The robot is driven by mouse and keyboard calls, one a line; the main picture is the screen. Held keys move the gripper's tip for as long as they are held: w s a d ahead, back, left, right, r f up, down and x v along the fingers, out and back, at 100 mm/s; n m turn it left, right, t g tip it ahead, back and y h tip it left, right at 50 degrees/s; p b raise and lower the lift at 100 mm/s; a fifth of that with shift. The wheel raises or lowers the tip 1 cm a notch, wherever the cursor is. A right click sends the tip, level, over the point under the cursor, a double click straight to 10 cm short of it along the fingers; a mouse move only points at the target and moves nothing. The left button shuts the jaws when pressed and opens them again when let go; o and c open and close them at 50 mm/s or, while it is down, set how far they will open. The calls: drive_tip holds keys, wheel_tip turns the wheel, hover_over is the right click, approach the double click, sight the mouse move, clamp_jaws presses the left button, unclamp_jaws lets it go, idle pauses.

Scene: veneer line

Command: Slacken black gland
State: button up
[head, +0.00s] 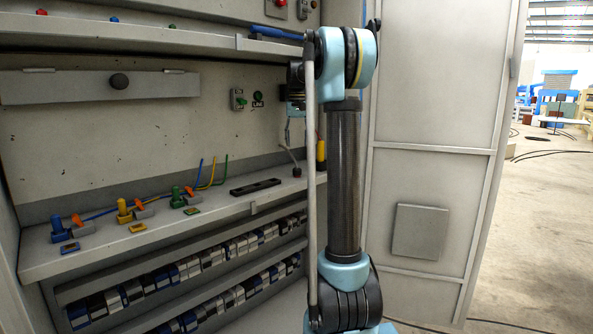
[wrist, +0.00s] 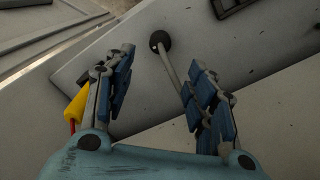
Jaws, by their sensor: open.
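The black gland (wrist: 160,41) is a small round black piece on the grey shelf, with a grey cable (wrist: 173,68) rising from it. In the head view, the gland (head: 297,172) sits at the right end of the shelf, small and close to my arm. My gripper (wrist: 161,62) is open, its blue-padded fingers on either side of the cable line. The gland lies just beyond the fingertips, and nothing is gripped. The cable passes close to the right finger; I cannot tell whether they touch. In the head view my arm hides most of the gripper.
The shelf (head: 110,240) carries blue (head: 58,228), yellow (head: 124,211) and green (head: 177,196) fittings with orange-handled pieces, and a black slotted bar (head: 255,187). A yellow piece (wrist: 76,107) with a red end is left of the left finger. A cabinet door (head: 430,120) stands right of my arm.

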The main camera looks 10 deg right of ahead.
sight(297, 168)
wheel_tip(297, 168, down, 12)
drive_tip(key=m, duration=0.3)
idle(0.6)
drive_tip(key=c, duration=1.1)
